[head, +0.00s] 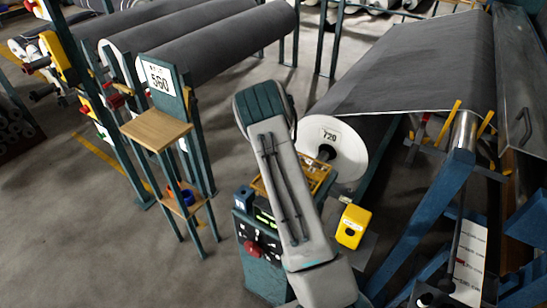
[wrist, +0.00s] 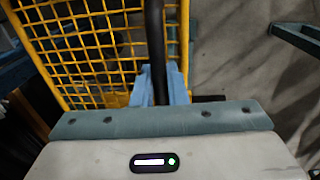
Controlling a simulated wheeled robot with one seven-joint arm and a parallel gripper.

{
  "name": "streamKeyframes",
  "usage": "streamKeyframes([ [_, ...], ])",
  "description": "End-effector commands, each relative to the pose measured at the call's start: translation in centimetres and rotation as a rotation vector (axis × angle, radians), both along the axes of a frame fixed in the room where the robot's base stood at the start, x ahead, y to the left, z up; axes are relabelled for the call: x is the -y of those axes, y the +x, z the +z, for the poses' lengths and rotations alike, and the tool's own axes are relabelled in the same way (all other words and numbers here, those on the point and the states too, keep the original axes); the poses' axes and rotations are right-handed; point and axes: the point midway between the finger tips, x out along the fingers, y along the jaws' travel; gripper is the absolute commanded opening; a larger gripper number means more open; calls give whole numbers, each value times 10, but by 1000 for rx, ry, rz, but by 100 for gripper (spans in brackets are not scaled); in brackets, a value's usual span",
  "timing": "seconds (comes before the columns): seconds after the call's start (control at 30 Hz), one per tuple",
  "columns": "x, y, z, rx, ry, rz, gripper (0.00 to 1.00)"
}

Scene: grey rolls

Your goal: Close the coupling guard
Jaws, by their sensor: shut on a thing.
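The coupling guard is a yellow wire-mesh panel (wrist: 95,42) filling the upper left of the wrist view. In the head view the yellow guard (head: 319,176) shows partly behind my arm, by the end of the roll marked 720. A black bar (wrist: 155,35) runs upright along the right part of the mesh. My gripper (wrist: 160,88) has its blue fingers shut around the lower part of this bar. In the head view the fingers are hidden behind my arm. How far the guard is swung is hard to tell.
A control cabinet (head: 262,250) with a red knob stands just left of my arm, and a yellow box (head: 353,226) on the right. The grey roll (head: 345,150) lies behind. A stand with a wooden shelf (head: 156,130) is at left. Floor between stand and cabinet is clear.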

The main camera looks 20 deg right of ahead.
Motion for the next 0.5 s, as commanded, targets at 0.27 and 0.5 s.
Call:
streamKeyframes([
  [0.27,-1,1,-6,0,1,1,0],
  [0.5,-1,0,-7,-1,2,1,0],
])
